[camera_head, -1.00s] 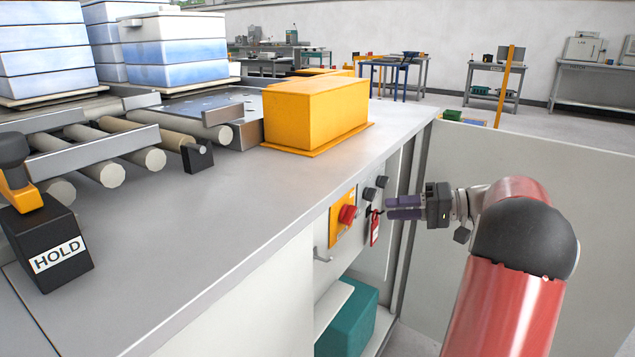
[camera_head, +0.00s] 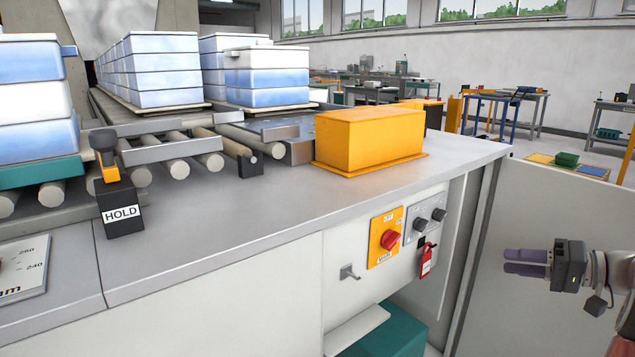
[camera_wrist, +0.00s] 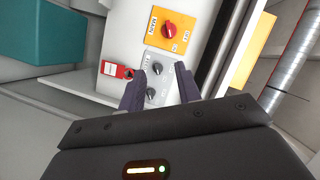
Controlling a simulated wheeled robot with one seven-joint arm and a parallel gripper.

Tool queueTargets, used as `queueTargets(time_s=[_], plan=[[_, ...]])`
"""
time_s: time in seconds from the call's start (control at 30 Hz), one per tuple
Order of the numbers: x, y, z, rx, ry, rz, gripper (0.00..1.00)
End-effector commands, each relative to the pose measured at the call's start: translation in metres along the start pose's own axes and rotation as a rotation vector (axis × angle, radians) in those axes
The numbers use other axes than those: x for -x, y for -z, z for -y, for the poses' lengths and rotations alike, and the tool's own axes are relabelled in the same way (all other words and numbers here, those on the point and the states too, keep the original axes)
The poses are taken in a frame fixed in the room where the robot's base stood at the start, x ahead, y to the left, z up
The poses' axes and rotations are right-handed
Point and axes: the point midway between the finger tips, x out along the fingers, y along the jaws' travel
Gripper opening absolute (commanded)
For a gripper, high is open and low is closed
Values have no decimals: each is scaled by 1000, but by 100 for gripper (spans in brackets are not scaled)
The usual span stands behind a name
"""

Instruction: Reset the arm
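My gripper (camera_head: 506,261) is at the right of the head view, clear of the control panel and pointing left. In the wrist view its two dark purple fingers (camera_wrist: 159,84) stand apart with nothing held between them. The panel carries a red rotary switch (camera_head: 390,240) on a yellow plate and two dark knobs on a grey plate (camera_head: 428,222). A red padlock tag (camera_head: 427,260) hangs below the knobs. In the wrist view the knobs show beyond and between the fingers, with the red switch (camera_wrist: 169,30) above them.
A yellow box-shaped cover (camera_head: 368,138) stands on the grey counter (camera_head: 250,205). A black HOLD lever block (camera_head: 120,208), rollers and stacked blue-white trays (camera_head: 266,78) are to the left. A teal bin (camera_head: 392,335) sits under the panel. A pale partition (camera_head: 560,205) is behind my gripper.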

Motion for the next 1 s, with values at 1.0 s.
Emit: queueTargets(time_s=[1.0], plan=[[-118, -229, 116, 9, -851, 417, 34]])
